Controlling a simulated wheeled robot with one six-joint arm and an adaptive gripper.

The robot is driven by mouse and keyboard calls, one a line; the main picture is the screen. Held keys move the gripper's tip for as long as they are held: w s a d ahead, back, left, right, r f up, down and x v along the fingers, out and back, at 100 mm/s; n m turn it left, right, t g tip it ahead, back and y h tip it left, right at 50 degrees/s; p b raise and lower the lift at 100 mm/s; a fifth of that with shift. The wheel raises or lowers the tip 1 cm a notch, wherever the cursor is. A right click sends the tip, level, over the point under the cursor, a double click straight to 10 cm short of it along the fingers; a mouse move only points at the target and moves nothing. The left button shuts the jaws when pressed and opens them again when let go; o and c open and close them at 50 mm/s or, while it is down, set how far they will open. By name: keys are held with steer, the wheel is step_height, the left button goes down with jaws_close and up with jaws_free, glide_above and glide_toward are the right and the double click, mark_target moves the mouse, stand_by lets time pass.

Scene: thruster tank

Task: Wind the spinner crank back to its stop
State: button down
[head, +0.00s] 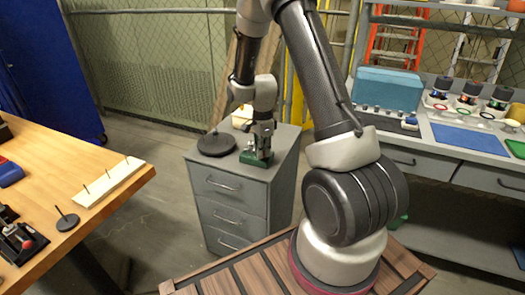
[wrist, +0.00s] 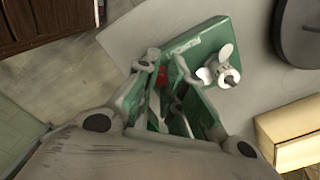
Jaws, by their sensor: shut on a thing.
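The spinner is a green device (head: 255,160) on top of a grey drawer cabinet, also seen in the wrist view (wrist: 205,45). A white bladed rotor (wrist: 217,70) stands on its green base. A red crank knob (wrist: 163,76) shows between my fingertips; the crank arm is mostly hidden by the fingers. My gripper (head: 262,137) points down over the device, and in the wrist view its fingertips (wrist: 164,64) are closed around the red knob, beside the rotor. The crank's stop cannot be made out.
A dark round disc (head: 217,144) and a pale wooden block (wrist: 290,135) share the grey cabinet top (head: 283,148). A wooden bench (head: 110,160) with a peg board stands at left. A grey workbench with a blue mat (head: 468,138) is at right.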

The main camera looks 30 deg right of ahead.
steer(key=c, duration=1.4)
jaws_free()
steer(key=shift+c, duration=0.2)
step_height(320, 180, up, 12)
